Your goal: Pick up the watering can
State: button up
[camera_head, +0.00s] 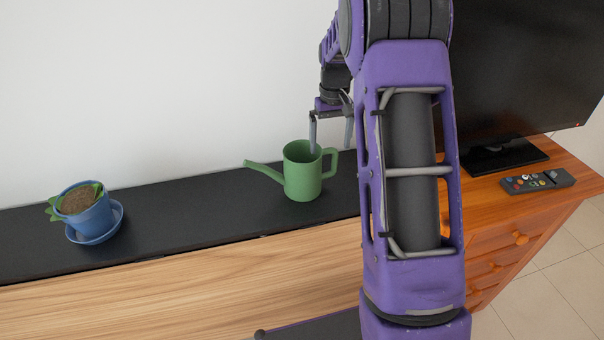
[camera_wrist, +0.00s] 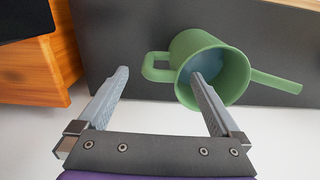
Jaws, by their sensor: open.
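The green watering can (camera_head: 301,178) stands upright on the black top of a long cabinet, with its spout to the left and its handle to the right. My gripper (camera_head: 330,147) is open and empty, pointing down at the can's handle side. In the wrist view the can (camera_wrist: 195,43) is seen from above, with something bluish inside. My gripper's fingers (camera_wrist: 158,74) lie either side of the handle there: one overlaps the can's mouth, the other is beyond the handle. I cannot tell how deep the fingertips reach.
A blue pot (camera_head: 88,214) with a small plant stands on a blue saucer at the left of the black top (camera_head: 190,212). At the right, a television (camera_head: 520,75) and a remote (camera_head: 538,181) are on an orange wooden cabinet (camera_head: 500,217). The black top between pot and can is clear.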

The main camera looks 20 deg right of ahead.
aim_at(327, 173)
jog(key=f, duration=0.3)
jog(key=f+b, duration=0.1)
jog(key=f, duration=0.5)
jog(key=shift+w+a+f, duration=0.1)
jog(key=shift+w+f, duration=0.2)
jog(key=shift+f, duration=0.1)
jog(key=shift+r, duration=0.1)
grip_shut()
